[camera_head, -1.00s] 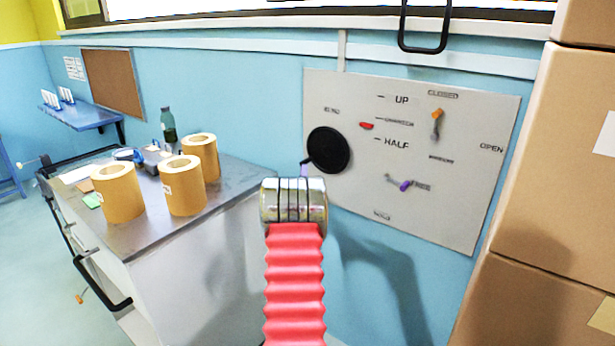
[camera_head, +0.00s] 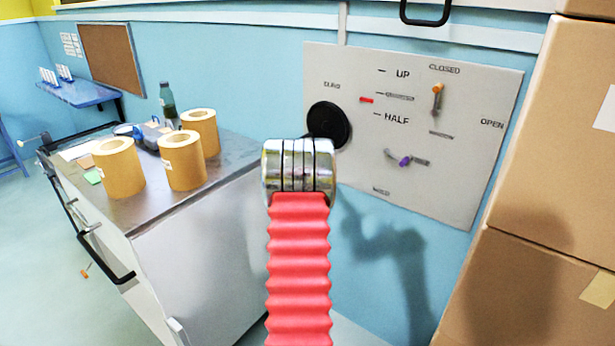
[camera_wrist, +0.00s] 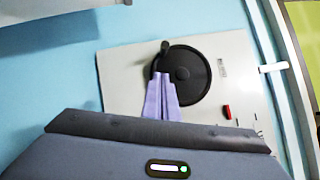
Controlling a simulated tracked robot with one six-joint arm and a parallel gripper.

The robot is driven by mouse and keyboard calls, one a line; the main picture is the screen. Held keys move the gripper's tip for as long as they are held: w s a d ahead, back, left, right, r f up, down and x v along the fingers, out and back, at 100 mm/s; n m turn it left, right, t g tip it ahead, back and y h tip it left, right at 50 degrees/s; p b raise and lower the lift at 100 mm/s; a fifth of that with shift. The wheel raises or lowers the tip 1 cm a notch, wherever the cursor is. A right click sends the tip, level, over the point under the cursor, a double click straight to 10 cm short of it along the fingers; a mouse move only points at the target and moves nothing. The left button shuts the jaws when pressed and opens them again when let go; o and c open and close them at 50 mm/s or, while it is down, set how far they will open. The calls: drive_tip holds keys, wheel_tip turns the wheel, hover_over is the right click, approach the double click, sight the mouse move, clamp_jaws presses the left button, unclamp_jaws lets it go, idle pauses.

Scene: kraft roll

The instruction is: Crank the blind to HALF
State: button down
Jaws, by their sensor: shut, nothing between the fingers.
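The round black crank wheel (camera_head: 328,125) is on the grey wall panel (camera_head: 440,190); my arm covers its lower left edge in the head view. In the wrist view, the wheel (camera_wrist: 190,78) has a dark handle knob (camera_wrist: 164,50) at its upper left. My gripper (camera_wrist: 161,78) is shut and empty, its purple fingers overlapping the wheel's left edge just below the knob; contact is unclear. It is hidden in the head view. A red pointer (camera_head: 366,100) sits between the UP mark (camera_head: 381,71) and the HALF mark (camera_head: 378,114), nearer HALF. The blind itself is not clearly visible.
An orange-tipped lever (camera_head: 437,90) and a purple-tipped lever (camera_head: 404,162) are on the panel. Cardboard boxes (camera_head: 530,150) stand at the right. A metal-topped bench (camera_head: 140,212) with kraft rolls (camera_head: 183,162) and a green bottle (camera_head: 167,100) stands at the left.

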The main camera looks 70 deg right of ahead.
drive_tip(key=shift+v, duration=1.25)
drive_tip(key=c, duration=2.5)
unclamp_jaws()
